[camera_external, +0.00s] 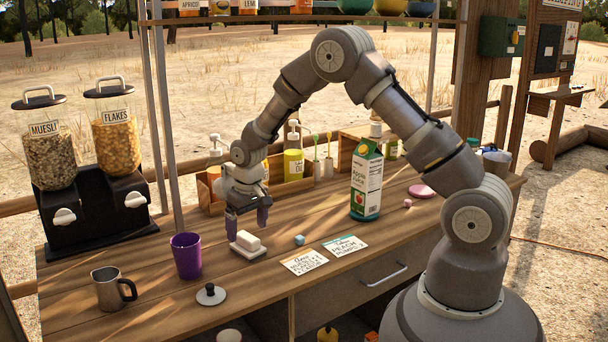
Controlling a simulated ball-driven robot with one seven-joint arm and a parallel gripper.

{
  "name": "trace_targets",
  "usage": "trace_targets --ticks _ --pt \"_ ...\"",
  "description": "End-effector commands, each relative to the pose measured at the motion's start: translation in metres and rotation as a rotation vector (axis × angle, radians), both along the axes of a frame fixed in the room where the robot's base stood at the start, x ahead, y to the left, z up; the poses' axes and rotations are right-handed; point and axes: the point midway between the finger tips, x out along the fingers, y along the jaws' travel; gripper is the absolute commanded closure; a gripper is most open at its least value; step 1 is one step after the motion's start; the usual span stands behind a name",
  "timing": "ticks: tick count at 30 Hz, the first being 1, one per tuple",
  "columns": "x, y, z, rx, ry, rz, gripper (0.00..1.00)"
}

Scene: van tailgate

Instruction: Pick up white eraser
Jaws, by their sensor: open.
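A white block (248,239), which looks like the white eraser, lies on a small flat white base (250,251) near the counter's front. I cannot tell from this view whether block and base are one piece. My gripper (248,220) points down just above the block. Its two fingers are apart, with one at the left and one at the right. Nothing shows held between them. The fingertips look close to the block's top, but I cannot tell whether they touch it.
Two cards (304,262) (344,248) lie at the front. A juice carton (367,178) stands right. A metal pitcher (108,288) and a lid (210,295) are front left.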

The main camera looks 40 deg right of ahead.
Motion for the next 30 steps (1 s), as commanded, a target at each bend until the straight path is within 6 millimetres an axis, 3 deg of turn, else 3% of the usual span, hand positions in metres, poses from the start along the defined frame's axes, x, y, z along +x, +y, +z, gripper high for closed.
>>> trace_targets --ticks 11,18,26,30 --pt "0.01 -0.003 -0.054 0.0 -0.001 0.001 0.06" --pt "0.011 -0.002 -0.055 0.002 -0.004 0.0 0.06" --pt "0.011 -0.002 -0.055 0.002 -0.004 0.0 0.64" --pt "0.011 -0.002 -0.055 0.002 -0.004 0.0 0.67"
